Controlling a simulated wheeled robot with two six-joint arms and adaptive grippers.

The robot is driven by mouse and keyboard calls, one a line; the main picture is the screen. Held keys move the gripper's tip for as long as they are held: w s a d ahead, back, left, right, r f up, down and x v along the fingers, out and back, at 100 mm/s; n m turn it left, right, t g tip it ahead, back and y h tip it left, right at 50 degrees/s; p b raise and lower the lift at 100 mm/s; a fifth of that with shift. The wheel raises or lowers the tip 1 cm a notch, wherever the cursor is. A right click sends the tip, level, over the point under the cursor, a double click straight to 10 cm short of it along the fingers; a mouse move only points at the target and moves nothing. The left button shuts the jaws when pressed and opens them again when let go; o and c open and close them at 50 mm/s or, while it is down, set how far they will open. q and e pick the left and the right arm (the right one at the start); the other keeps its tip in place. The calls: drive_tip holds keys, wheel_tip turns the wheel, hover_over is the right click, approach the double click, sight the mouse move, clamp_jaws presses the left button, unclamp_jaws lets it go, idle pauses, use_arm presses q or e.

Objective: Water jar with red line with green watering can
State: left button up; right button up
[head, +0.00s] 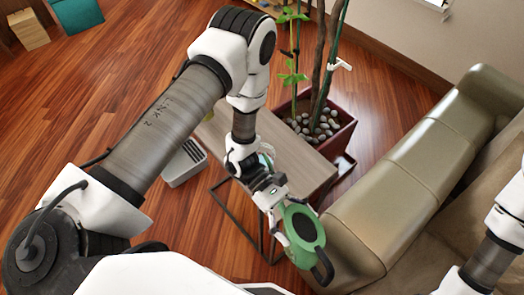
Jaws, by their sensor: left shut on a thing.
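The green watering can (302,258) is at the lower middle of the head view, with a dark oval top and a dark handle-like loop at its lower right. My left gripper (285,220) is shut on it and holds it tilted, beside the arm of the sofa and past the near end of the small table. A pale, glassy rounded thing (267,154) shows on the table, mostly hidden behind my left arm. It may be a jar; I see no red line on it. My right arm enters at the right edge, and its gripper is out of view.
The small wooden table (292,150) has a dark metal frame. A red planter (338,138) with pebbles and tall stems stands behind it. The olive sofa (400,185) fills the right. A grey bin (184,165) stands left of the table.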

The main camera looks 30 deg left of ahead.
sight(316, 251)
idle(0.3)
use_arm(q)
drive_tip(key=s+d+r+p, duration=0.1)
drive_tip(key=d+p, duration=0.1)
drive_tip(key=s+d+r+p, duration=0.1)
drive_tip(key=s+r, duration=0.1)
drive_tip(key=s+d+r+p, duration=0.1)
drive_tip(key=d+p, duration=0.1)
drive_tip(key=shift+s+d+r+p, duration=0.15)
drive_tip(key=shift+s+d+p, duration=0.1)
drive_tip(key=shift+d+p, duration=0.05)
drive_tip(key=shift+s+d, duration=0.25)
drive_tip(key=shift+d, duration=0.05)
drive_tip(key=shift+w, duration=0.1)
